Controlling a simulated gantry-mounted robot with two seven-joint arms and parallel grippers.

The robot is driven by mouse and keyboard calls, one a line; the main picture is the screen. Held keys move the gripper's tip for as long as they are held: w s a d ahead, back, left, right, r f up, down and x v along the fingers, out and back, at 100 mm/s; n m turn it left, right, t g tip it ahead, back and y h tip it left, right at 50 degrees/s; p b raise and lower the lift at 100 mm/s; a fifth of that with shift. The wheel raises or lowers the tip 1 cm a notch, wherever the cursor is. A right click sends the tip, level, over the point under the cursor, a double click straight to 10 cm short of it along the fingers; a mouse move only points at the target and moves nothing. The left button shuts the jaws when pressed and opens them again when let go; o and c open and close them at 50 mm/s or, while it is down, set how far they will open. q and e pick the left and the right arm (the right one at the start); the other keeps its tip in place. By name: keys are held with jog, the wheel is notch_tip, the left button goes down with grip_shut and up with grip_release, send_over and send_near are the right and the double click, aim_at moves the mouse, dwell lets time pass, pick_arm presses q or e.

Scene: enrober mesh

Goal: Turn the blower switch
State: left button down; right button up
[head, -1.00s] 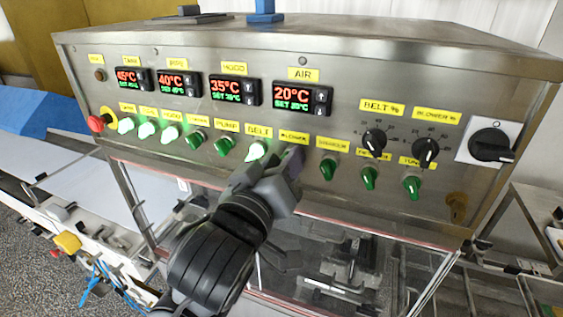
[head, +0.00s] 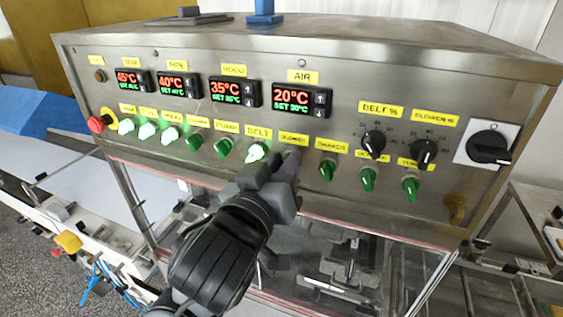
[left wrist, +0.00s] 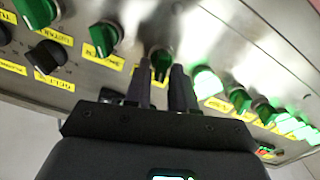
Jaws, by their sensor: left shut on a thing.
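The control panel has a row of green switches under yellow labels. The blower switch is hidden behind my left gripper (head: 289,160) in the head view, just under the BLOWER label (head: 293,138). In the left wrist view the blower switch (left wrist: 162,58) is a dark green knob between the two fingertips of my left gripper (left wrist: 161,74). The gripper is shut on it, one finger on each side. The knob looks unlit. The belt switch (head: 256,152) beside it glows green. My right gripper is not in view.
Unlit green switches (head: 327,170) sit right of the gripper, with black dials (head: 373,143) above them. Temperature displays (head: 300,97) are higher up. A red emergency button (head: 97,124) is at the far left. A clear cover (head: 330,255) lies below the panel.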

pick_arm(q)
jog(key=m, duration=0.9)
jog(key=shift+s+d, duration=0.15)
jog(key=shift+d, duration=0.15)
jog(key=shift+m, duration=0.3)
jog(key=c, duration=1.2)
grip_release()
jog(key=shift+o, duration=0.2)
jog(key=shift+s, duration=0.1)
jog(key=v, duration=1)
jog(key=shift+s+a, duration=0.2)
jog(key=shift+s, duration=0.05)
